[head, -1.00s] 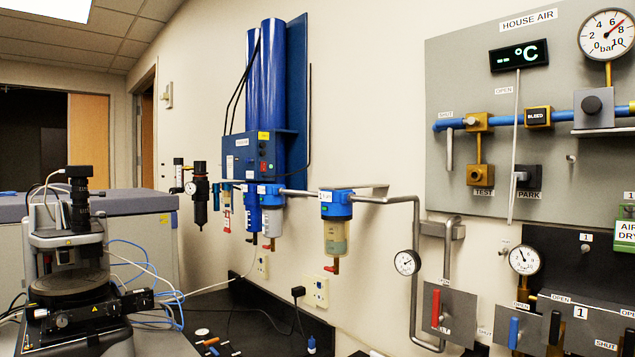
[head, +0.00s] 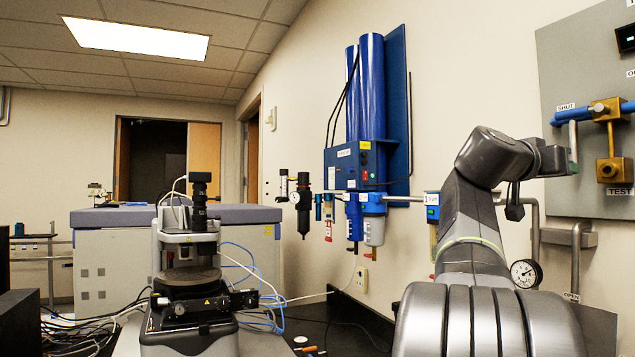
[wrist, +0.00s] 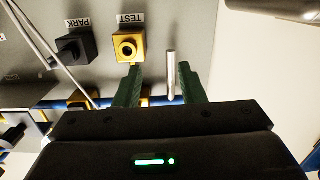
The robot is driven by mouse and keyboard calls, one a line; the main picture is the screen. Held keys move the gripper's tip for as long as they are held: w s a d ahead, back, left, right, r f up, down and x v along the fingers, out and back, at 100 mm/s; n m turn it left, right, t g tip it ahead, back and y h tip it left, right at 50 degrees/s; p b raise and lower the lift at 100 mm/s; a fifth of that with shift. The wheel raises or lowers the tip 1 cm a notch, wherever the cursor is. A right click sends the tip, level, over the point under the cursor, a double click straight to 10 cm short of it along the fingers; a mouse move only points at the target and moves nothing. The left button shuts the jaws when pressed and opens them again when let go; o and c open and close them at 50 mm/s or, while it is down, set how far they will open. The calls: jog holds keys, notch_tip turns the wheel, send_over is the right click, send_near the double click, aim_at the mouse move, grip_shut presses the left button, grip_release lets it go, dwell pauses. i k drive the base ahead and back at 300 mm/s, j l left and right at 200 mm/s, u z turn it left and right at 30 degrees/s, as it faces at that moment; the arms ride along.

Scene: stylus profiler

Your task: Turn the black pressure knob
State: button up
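In the head view a black regulator (head: 303,190) with a black top and a small gauge hangs on the wall left of the blue columns. I cannot tell which of the two is the pressure knob. My gripper (wrist: 158,74) is open, its two green fingers apart with nothing held. It faces the grey panel, well to the side of the black round knob. A silver lever (wrist: 170,75) shows between the fingers; I cannot tell how near it is.
In the head view, a microscope-like instrument (head: 190,280) stands at left and a gauge (head: 525,273) hangs behind my arm.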

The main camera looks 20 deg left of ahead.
aim_at(303, 177)
jog(key=i+u, duration=0.15)
jog(key=u, duration=0.35)
jog(key=i+u, duration=0.15)
jog(key=u, duration=0.35)
jog(key=i+u, duration=0.2)
jog(key=u, duration=0.25)
jog(key=i+l+u, duration=0.15)
jog(key=i+l, duration=0.2)
jog(key=i+l+u, duration=0.15)
jog(key=i+l, duration=0.2)
jog(key=i+l+u, duration=0.2)
jog(key=l, duration=0.4)
jog(key=i, duration=0.1)
